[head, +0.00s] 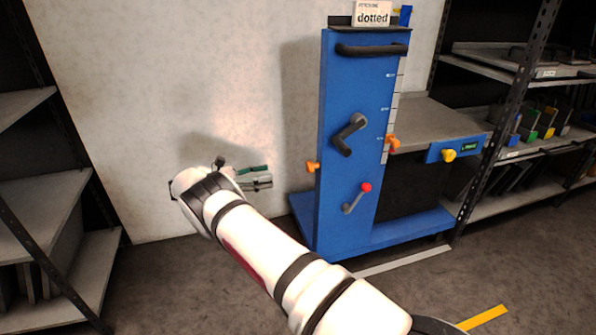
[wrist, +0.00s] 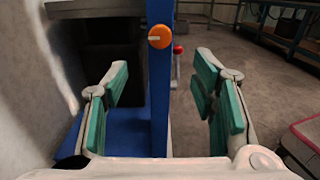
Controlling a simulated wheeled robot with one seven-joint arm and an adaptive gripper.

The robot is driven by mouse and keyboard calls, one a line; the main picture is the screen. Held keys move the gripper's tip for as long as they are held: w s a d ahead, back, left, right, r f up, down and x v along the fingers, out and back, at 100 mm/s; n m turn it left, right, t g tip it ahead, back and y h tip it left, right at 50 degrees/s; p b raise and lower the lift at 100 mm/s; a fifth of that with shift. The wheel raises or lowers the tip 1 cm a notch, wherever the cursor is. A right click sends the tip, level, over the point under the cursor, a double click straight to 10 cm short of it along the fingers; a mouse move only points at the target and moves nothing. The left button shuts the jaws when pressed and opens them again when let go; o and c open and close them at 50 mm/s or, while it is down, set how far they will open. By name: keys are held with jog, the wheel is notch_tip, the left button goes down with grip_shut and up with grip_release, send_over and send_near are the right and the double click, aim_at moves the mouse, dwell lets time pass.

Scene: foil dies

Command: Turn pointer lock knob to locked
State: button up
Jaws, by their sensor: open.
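A round orange knob (head: 313,167) sticks out from the left side of the blue machine column (head: 340,90). In the wrist view this knob (wrist: 160,37) faces me on the blue upright, with a short pale mark on its face. A second orange piece (head: 392,143) sits by the scale on the column's right edge; I cannot tell which one the task names. My gripper (head: 256,176) is left of the column, apart from the left knob. In the wrist view its green-padded fingers (wrist: 162,88) are wide open and empty, with the knob above and beyond the gap.
A red-tipped lever (head: 358,197) and a dark crank (head: 349,134) are on the column's front. A yellow knob (head: 448,155) is on the side table's blue panel. Shelves (head: 540,70) stand at right, others (head: 30,100) at left. The floor in front is mostly clear.

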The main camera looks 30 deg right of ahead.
aim_at(307, 167)
jog(key=b+x, duration=0.1)
jog(key=x, duration=1.2)
jog(key=shift+s+d, duration=0.1)
jog(key=shift+d, duration=0.2)
jog(key=c, duration=1.1)
